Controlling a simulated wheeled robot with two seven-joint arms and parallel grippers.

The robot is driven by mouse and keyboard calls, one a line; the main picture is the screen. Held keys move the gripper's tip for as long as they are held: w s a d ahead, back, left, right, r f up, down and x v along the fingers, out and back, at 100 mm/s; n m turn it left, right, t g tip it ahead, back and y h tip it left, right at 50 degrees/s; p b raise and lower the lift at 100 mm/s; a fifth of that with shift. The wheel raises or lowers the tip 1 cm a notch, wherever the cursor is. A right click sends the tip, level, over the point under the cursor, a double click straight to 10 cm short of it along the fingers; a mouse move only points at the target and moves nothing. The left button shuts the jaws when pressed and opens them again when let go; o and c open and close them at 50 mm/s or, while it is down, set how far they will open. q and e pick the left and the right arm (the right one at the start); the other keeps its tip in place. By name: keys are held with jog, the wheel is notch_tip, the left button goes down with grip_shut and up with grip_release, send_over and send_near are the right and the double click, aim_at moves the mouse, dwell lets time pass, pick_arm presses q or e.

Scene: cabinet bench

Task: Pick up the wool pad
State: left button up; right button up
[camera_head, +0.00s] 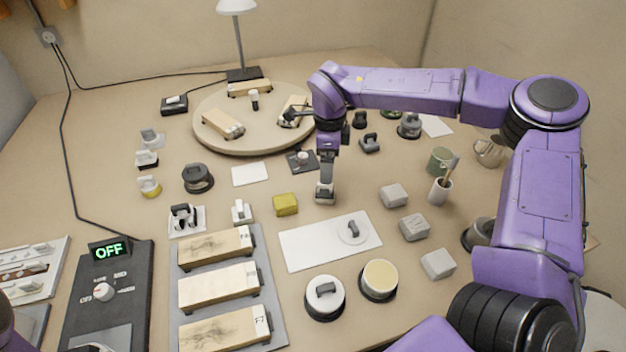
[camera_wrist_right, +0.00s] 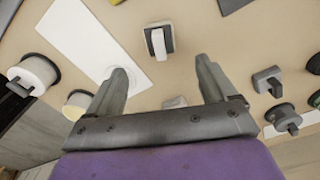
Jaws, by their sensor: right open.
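My right gripper (camera_head: 326,172) points down over the middle of the bench. In the right wrist view its two fingers (camera_wrist_right: 160,68) are wide apart with nothing held between them. A small pad with a dark base and pale handle (camera_wrist_right: 158,41) lies just beyond the fingertips; it seems to be the grey piece below the gripper in the head view (camera_head: 325,193). A white round pad with a grey grip (camera_head: 352,231) lies on a white sheet (camera_head: 300,250). I cannot tell by looks which is the wool pad. My left gripper is out of view.
A yellow block (camera_head: 285,204) and several grey blocks (camera_head: 414,228) stand nearby. Two round tubs (camera_head: 378,281) are at the front. A round turntable (camera_head: 215,104) with wooden blocks is behind. A rack of wooden blocks (camera_head: 273,318) lies front left. The bench is crowded.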

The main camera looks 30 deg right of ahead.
aim_at(325, 191)
notch_tip(325, 191, down, 10)
jog(key=shift+a, duration=0.1)
jog(key=c, duration=1.2)
notch_tip(325, 191, up, 3)
jog(key=shift+w+r, duration=0.1)
jog(key=s+r, duration=0.3)
jog(key=s, duration=0.1)
jog(key=s+a+r, duration=0.1)
jog(key=s+r, duration=0.2)
jog(key=s, duration=0.2)
jog(key=s+r, duration=0.4)
jog(key=s, duration=0.1)
jog(key=shift+a, duration=0.4)
